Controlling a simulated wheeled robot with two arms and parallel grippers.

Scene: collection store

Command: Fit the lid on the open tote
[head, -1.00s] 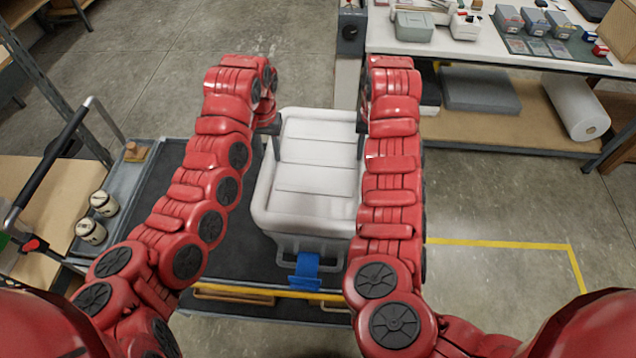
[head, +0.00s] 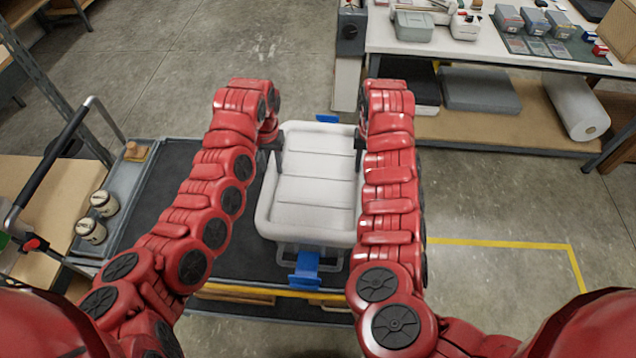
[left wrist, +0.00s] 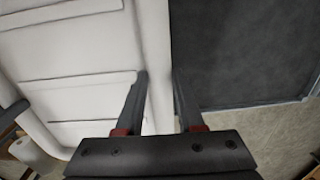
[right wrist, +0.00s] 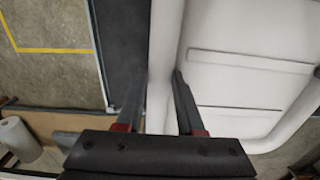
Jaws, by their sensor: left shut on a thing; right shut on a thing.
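The white ribbed lid (head: 316,185) lies over the top of the tote (head: 300,257) in the head view, between my two arms. Most of the tote is hidden under the lid. A blue latch (head: 305,270) shows at the tote's near end and another blue latch (head: 327,118) at its far end. My left gripper (left wrist: 155,95) is shut on the lid's left edge. My right gripper (right wrist: 160,95) is shut on the lid's right edge. I cannot tell whether the lid touches the rim all round.
The tote stands on a dark cart deck (head: 190,225) with a yellow front edge. Two small jars (head: 97,217) stand in a grey tray at the left. A workbench (head: 480,35) with boxes and tools is at the back right. Open floor lies to the right.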

